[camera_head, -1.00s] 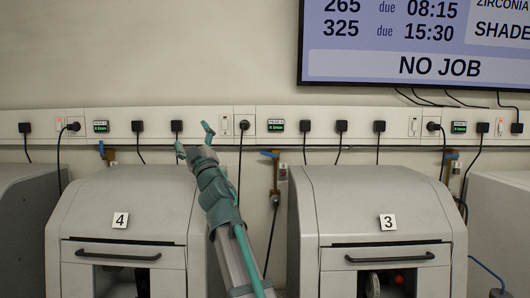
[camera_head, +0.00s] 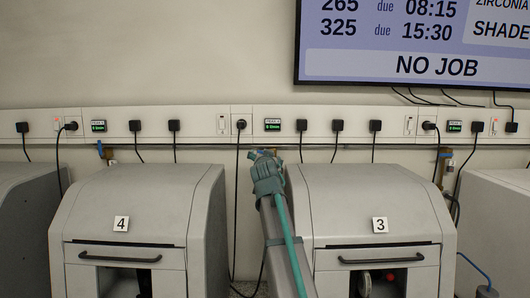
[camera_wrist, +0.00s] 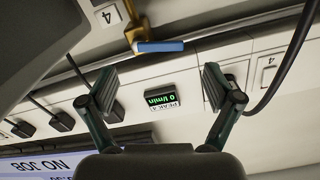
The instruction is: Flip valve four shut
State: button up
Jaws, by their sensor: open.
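My gripper (camera_head: 264,154) is in front of the wall between machines 4 and 3, in the head view. In the wrist view, which is upside down, its two fingers (camera_wrist: 158,84) are spread wide with nothing between them. A valve with a blue lever (camera_wrist: 160,46) on a brass body (camera_wrist: 138,22) lies just beyond the fingers, apart from them. Its lever runs roughly along the wall rail, across the brass drop. A tag reading 4 (camera_wrist: 108,14) is beside it. In the head view my gripper mostly hides this valve.
A green flow display (camera_wrist: 163,99) sits on the wall rail between the fingers. A black cable (camera_wrist: 284,67) hangs close to one finger. Machine 4 (camera_head: 140,205) and machine 3 (camera_head: 365,195) stand below. Another blue-levered valve (camera_head: 101,149) is at left.

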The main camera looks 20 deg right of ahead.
jog(key=p+x, duration=0.1)
jog(key=x, duration=0.4)
